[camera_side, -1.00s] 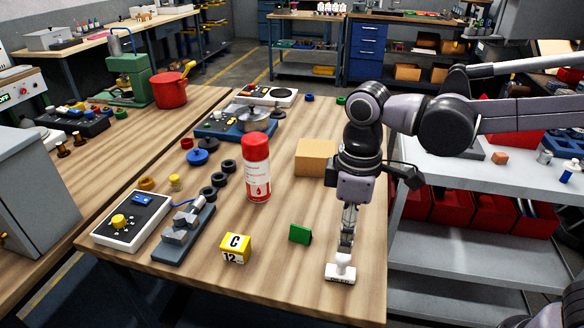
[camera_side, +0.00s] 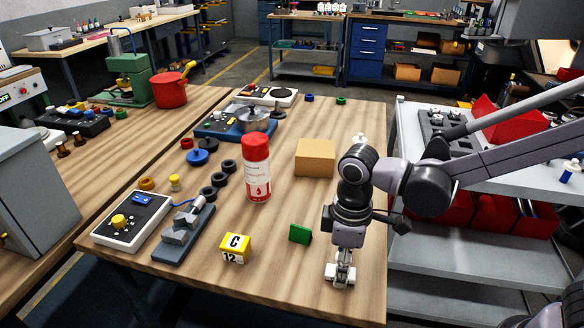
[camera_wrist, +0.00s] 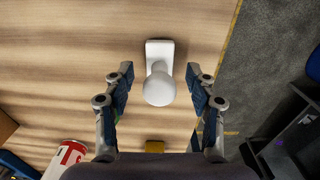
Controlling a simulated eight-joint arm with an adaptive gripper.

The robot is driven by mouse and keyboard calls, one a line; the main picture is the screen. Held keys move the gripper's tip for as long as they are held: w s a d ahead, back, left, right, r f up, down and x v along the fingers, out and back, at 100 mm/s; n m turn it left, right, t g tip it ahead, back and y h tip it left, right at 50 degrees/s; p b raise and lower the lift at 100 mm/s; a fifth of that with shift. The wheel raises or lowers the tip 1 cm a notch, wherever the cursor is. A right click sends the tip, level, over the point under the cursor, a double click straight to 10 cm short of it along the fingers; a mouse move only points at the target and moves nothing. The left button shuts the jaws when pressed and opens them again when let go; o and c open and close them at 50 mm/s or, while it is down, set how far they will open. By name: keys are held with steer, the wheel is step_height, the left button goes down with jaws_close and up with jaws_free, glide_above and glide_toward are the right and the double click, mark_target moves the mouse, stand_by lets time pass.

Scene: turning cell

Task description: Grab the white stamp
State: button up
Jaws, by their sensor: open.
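The white stamp (camera_wrist: 159,88) stands on the wooden bench near its front right corner, with a round knob above a rectangular base. In the wrist view it lies between the two blue-padded fingers of my gripper (camera_wrist: 160,92), with a gap on each side. In the side view my gripper (camera_side: 341,268) is lowered over the stamp (camera_side: 338,281). Its fingers hide most of the stamp there. My gripper is open and holds nothing.
A red-capped can (camera_side: 256,168) and a cardboard box (camera_side: 315,157) are farther back. The bench's right edge (camera_side: 386,280) is close to the stamp.

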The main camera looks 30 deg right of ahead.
steer(key=shift+f, duration=0.9)
jaws_close()
steer(key=shift+r, duration=0.1)
